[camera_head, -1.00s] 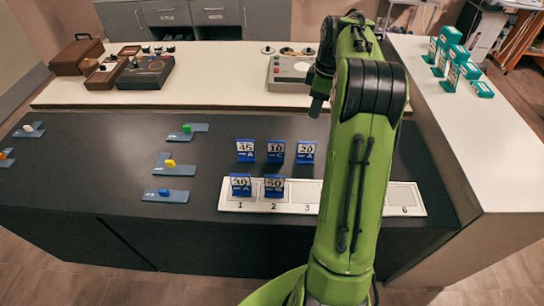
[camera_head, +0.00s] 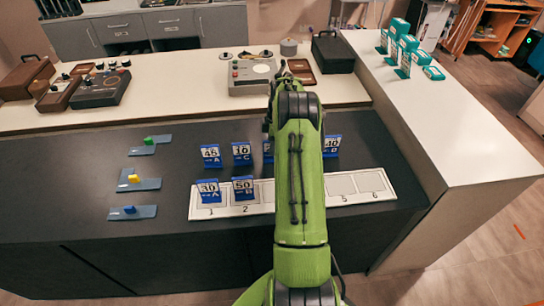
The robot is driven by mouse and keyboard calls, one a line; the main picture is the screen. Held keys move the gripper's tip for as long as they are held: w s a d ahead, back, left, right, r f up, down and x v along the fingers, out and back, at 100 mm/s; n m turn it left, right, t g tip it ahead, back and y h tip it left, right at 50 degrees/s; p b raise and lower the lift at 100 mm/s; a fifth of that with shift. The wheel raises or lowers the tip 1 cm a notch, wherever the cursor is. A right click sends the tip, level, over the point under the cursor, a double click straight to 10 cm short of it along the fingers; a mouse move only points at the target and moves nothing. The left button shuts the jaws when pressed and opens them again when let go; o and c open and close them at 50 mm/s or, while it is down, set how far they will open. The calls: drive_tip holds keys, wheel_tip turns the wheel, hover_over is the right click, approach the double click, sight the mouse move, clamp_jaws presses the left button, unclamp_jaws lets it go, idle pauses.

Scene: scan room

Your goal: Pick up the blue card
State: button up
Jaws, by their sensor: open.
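Several blue cards with white number labels stand upright on the dark counter. In the back row are a card marked 45 A (camera_head: 210,156), one marked 10 C (camera_head: 241,153), one mostly hidden behind my arm (camera_head: 267,150), and one that seems marked 40 D (camera_head: 331,146). Two more blue cards stand on the white numbered strip (camera_head: 340,187): one (camera_head: 208,190) at slot 1 and one marked 50 (camera_head: 243,188) at slot 2. My green arm crosses the middle of the view and covers part of the strip. My gripper is hidden behind the arm.
Blue-grey plates with a green (camera_head: 148,140), a yellow (camera_head: 133,178) and a blue piece (camera_head: 129,209) lie at the left. A white bench (camera_head: 180,110) with devices is behind. A white side counter (camera_head: 470,130) bears teal boxes. Slots 5 and 6 are bare.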

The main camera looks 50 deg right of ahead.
sight(270, 158)
wheel_tip(270, 158, down, 3)
drive_tip(key=shift+w+a, duration=0.15)
drive_tip(key=shift+r, duration=0.1)
drive_tip(key=shift+c, duration=0.4)
clamp_jaws()
